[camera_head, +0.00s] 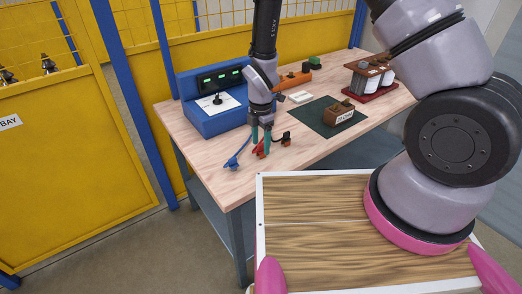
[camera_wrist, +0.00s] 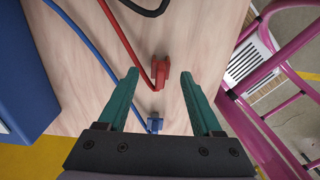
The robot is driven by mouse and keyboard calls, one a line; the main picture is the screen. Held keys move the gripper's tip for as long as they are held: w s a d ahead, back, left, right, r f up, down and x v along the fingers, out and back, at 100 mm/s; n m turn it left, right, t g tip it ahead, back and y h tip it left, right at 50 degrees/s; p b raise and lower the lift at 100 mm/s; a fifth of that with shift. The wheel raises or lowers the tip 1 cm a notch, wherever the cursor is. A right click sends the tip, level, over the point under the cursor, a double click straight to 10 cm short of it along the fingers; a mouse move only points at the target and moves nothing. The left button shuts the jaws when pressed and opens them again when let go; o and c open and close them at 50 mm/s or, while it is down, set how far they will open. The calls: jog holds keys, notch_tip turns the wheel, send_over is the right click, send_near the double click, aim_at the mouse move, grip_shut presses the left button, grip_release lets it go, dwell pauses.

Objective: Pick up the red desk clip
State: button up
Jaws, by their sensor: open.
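The red desk clip (camera_wrist: 160,70) lies on the wooden workbench with its red cable running up and left. In the wrist view it sits between the teal fingertips of my gripper (camera_wrist: 159,76), with a gap on either side. My gripper is open and points down over the bench. In the head view the gripper (camera_head: 261,139) is right over the red clip (camera_head: 259,152), and its fingers partly hide the clip. I cannot tell the exact height of the fingertips above the bench.
A blue clip (camera_head: 232,163) with a blue cable lies left of the red one, and a black clip (camera_head: 286,138) lies to the right. A blue instrument station (camera_head: 215,121) stands behind left. A brown block (camera_head: 338,113) rests on a dark green mat (camera_head: 312,120).

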jog(key=shift+f, duration=0.65)
grip_shut()
